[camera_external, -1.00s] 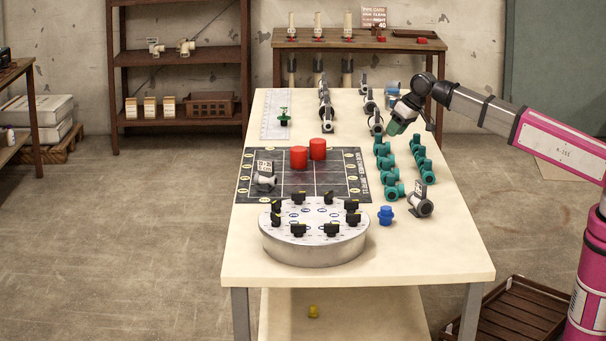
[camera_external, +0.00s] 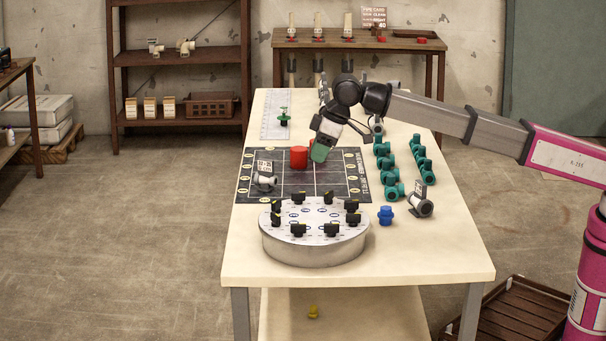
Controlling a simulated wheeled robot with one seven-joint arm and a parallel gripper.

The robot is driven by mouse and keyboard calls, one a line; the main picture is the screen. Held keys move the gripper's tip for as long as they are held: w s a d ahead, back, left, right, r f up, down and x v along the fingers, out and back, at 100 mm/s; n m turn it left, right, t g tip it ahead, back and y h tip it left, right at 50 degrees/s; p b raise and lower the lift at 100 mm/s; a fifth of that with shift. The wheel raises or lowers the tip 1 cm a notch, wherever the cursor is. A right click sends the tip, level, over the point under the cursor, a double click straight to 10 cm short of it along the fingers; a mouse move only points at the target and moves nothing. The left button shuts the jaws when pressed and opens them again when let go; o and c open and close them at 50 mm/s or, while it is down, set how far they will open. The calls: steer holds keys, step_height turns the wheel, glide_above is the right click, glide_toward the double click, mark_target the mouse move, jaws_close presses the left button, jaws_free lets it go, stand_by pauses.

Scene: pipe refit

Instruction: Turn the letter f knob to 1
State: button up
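A round grey drum (camera_external: 313,252) stands near the front of the table. Several black knobs stand in a ring on its pale top, among them a front knob (camera_external: 331,230) and a back knob (camera_external: 298,197). The letters and numbers on the top are too small to read, so I cannot tell which knob is f. My gripper (camera_external: 319,153) hangs over the dark grid mat, behind the drum and apart from the knobs. Its green tip points down. I cannot tell whether its fingers are open.
A red cylinder (camera_external: 299,157) stands on the grid mat (camera_external: 247,187); another is mostly hidden behind my gripper. Several teal valves (camera_external: 391,192) stand in rows at right. A blue fitting (camera_external: 386,215) and a grey fitting (camera_external: 421,204) are right of the drum. The table's front strip is clear.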

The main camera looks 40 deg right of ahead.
mark_target(299, 192)
steer(key=a+f, duration=0.2)
steer(key=f, duration=0.1)
steer(key=a+f, duration=0.2)
steer(key=f, duration=0.1)
steer(key=w+a+f, duration=0.1)
steer(key=f, duration=0.2)
steer(key=shift+a+f, duration=0.2)
steer(key=shift+a, duration=0.2)
jaws_close()
